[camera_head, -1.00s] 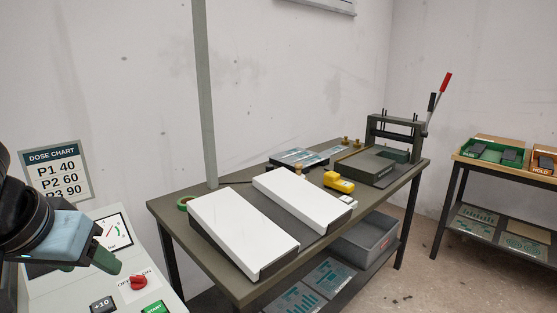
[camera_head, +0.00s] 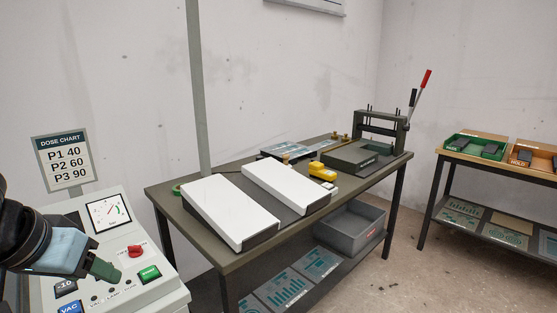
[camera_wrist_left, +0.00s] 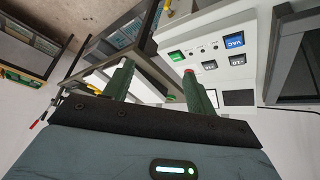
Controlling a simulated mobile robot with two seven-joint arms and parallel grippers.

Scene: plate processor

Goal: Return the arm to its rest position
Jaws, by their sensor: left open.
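My left gripper (camera_head: 104,270) comes in from the left in the head view, in front of the white control panel (camera_head: 150,226). In the left wrist view its two green fingers (camera_wrist_left: 157,80) stand apart with nothing between them, so it is open and empty. The panel carries a dial, a red knob (camera_head: 136,251), a green START button (camera_head: 149,273) and dark blue buttons; some of it is hidden behind the gripper. I cannot tell from these views whether the fingers touch the panel. My right gripper is not in view.
A dark workbench (camera_head: 215,256) holds two white-topped units (camera_head: 228,212), a yellow device (camera_head: 322,171) and a lever press (camera_head: 381,135). A grey bin (camera_head: 350,228) sits on its lower shelf. A side table (camera_head: 432,204) with green and orange trays stands right. Floor between them is clear.

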